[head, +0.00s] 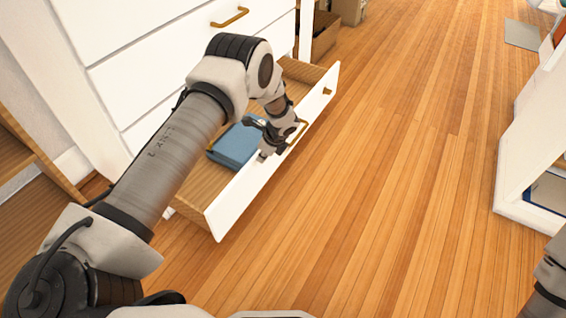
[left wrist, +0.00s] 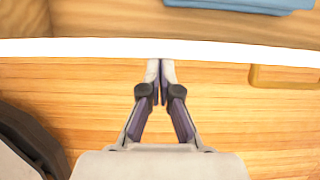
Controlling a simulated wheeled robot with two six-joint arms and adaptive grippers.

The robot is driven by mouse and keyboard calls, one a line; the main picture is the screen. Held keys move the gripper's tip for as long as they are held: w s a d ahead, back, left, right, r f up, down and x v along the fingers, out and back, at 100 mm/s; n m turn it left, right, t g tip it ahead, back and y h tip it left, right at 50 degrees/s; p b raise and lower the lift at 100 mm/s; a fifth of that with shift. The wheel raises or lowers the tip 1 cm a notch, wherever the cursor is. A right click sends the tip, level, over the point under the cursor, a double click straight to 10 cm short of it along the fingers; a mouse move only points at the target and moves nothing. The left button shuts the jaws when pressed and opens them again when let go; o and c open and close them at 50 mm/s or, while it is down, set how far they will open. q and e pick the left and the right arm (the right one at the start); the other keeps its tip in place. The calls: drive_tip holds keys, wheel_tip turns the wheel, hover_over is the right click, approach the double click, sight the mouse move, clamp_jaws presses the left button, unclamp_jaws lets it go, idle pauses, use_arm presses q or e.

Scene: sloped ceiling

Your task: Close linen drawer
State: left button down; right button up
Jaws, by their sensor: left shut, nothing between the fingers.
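The linen drawer (head: 226,209) is the bottom drawer of a white dresser (head: 128,62) in the head view. It stands pulled out, with a white front and wooden sides. A folded blue cloth (head: 235,146) lies inside; its edge also shows in the left wrist view (left wrist: 245,4). My left gripper (head: 264,157) is at the drawer front, near its brass handle (head: 297,133). In the left wrist view my left gripper (left wrist: 160,66) is shut and empty, its tips at the white front edge (left wrist: 90,48). I cannot tell whether they touch. My right gripper is not in view.
Wooden floor (head: 400,180) lies clear in front of the drawer and to its right. A white shelf unit (head: 535,130) stands at the right. Cardboard boxes (head: 348,10) stand behind the dresser. A wooden piece of furniture (head: 30,150) is at the left.

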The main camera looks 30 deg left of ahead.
use_arm(q)
drive_tip(key=a+b, duration=0.1)
drive_tip(key=a, duration=1.4)
drive_tip(key=shift+w+a, duration=0.25)
